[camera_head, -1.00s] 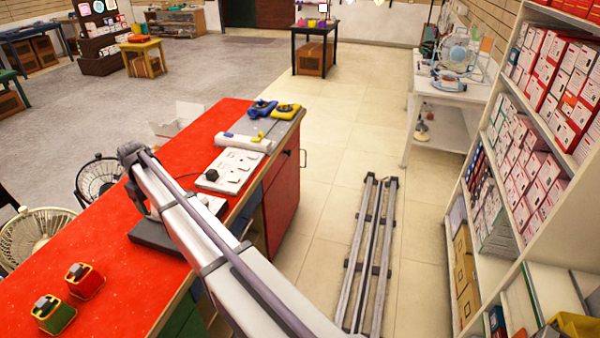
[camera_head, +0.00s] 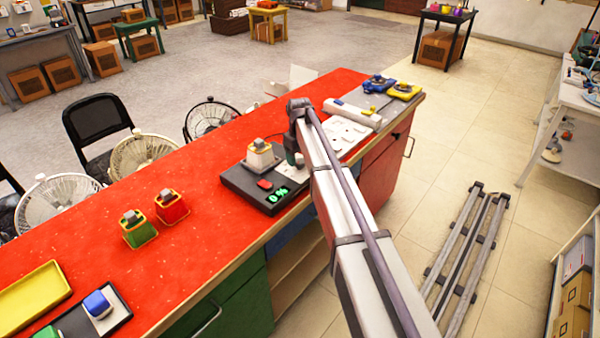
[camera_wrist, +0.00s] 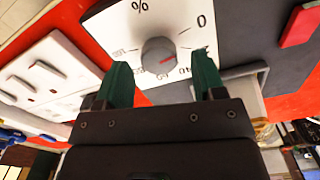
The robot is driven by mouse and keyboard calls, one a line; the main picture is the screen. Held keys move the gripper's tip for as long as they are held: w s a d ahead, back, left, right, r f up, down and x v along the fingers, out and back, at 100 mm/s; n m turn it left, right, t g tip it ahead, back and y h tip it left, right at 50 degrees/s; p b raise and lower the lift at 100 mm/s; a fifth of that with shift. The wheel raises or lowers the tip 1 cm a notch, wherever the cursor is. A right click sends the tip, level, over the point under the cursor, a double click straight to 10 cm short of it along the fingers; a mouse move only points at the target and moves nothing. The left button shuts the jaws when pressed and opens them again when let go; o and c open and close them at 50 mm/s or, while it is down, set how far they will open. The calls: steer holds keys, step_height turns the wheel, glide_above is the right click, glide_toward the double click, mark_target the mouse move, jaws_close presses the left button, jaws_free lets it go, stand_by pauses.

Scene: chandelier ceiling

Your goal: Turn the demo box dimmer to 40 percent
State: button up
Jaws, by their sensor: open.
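The demo box (camera_head: 236,184) is a dark box on the red counter. Its green display (camera_head: 279,196) appears to read 0%, beside a red button (camera_head: 265,184). In the wrist view the dimmer is a round grey knob (camera_wrist: 158,55) with a reddish pointer mark, on a white dial plate (camera_wrist: 120,24) numbered from 0 to 100. My gripper (camera_wrist: 162,62) is open, with one green finger on each side of the knob in the picture. I cannot tell whether they touch it. In the head view my arm mostly hides the knob and gripper.
A white socket panel (camera_head: 346,134) lies to the right. Red (camera_head: 171,207) and green (camera_head: 138,229) blocks stand left on the counter, with clear surface around them. Fans (camera_head: 140,155) stand behind the counter.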

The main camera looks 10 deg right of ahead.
steer(key=shift+f, duration=0.8)
steer(key=shift+r, duration=0.15)
steer(key=c, duration=0.9)
